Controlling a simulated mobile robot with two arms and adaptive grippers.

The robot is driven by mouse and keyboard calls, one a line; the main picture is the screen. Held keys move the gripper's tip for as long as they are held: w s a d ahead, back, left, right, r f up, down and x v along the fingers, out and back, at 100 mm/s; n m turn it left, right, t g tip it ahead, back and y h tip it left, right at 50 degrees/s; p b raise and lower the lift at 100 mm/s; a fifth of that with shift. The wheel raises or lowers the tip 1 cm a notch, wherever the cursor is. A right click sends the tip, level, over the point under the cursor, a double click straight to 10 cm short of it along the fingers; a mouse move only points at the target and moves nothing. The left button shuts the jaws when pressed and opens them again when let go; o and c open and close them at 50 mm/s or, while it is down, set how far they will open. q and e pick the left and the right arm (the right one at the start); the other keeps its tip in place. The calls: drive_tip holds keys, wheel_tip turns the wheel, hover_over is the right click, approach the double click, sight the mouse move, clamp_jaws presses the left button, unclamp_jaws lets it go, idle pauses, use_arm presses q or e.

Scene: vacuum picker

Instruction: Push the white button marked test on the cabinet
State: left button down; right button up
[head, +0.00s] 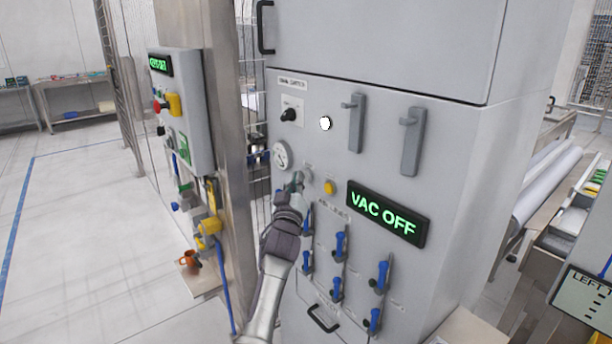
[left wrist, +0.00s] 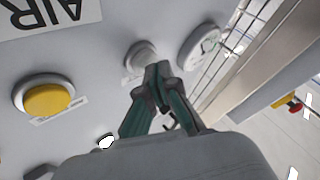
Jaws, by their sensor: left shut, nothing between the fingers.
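The grey cabinet (head: 380,92) stands in front of me. A small whitish round button (head: 307,173) sits on its front, between a gauge and a yellow button. The left wrist view shows it as a white button in a pale ring (left wrist: 140,57); I cannot read a test mark on it. My left gripper (head: 297,180) is shut and empty, its fingertips close to this button. In the left wrist view the fingertips (left wrist: 158,74) overlap the button's lower right edge. I cannot tell whether they touch it. My right gripper is not in view.
The yellow button (head: 329,187) is right of the white one, the gauge (head: 282,155) upper left. A VAC OFF display (head: 388,214) and several blue-handled valves (head: 341,243) lie right and below. A metal post (head: 226,110) stands close on the left.

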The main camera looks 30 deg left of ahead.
use_arm(q)
drive_tip(key=shift+w+d, duration=0.2)
drive_tip(key=shift+w, duration=0.1)
drive_tip(key=shift+r, duration=0.1)
drive_tip(key=shift+s+a, duration=0.15)
drive_tip(key=shift+s, duration=0.1)
idle(0.3)
drive_tip(key=s+a+p, duration=0.2)
drive_tip(key=s+p, duration=0.2)
drive_tip(key=s, duration=0.1)
drive_tip(key=shift+s+a, duration=0.15)
drive_tip(key=shift+s, duration=0.15)
idle(0.3)
